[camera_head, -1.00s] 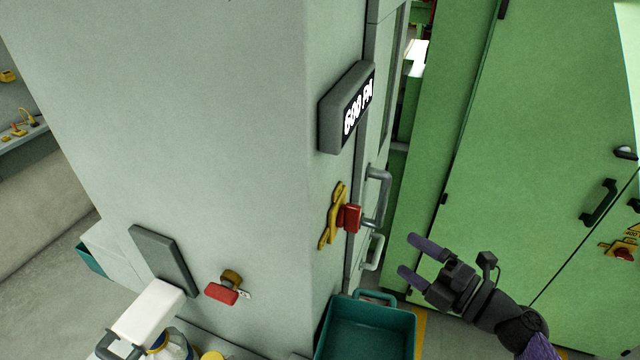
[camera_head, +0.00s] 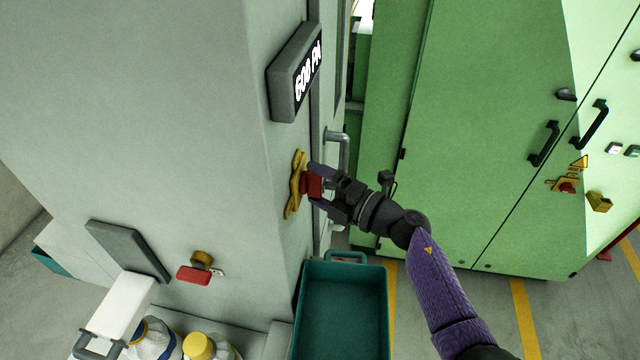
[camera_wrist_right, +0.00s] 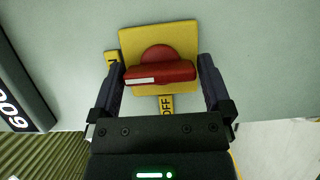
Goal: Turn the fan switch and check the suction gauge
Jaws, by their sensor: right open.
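The fan switch is a red handle (camera_head: 312,184) on a yellow plate (camera_head: 296,187), on the narrow side face of the grey cabinet. In the right wrist view the red handle (camera_wrist_right: 160,73) lies nearly level, with a white mark at its left end, and an "OFF" label (camera_wrist_right: 167,104) sits below it. My right gripper (camera_head: 318,185) is open, its fingers on either side of the handle; I cannot tell whether they touch it. The suction gauge (camera_head: 307,75), a grey box above the switch, reads "600 PA".
A second red handle (camera_head: 194,275) is on the cabinet's front face, near a dark grey panel (camera_head: 128,250). A teal bin (camera_head: 345,310) stands below the switch. Bottles (camera_head: 199,346) stand at the lower left. Green cabinets (camera_head: 480,130) stand to the right.

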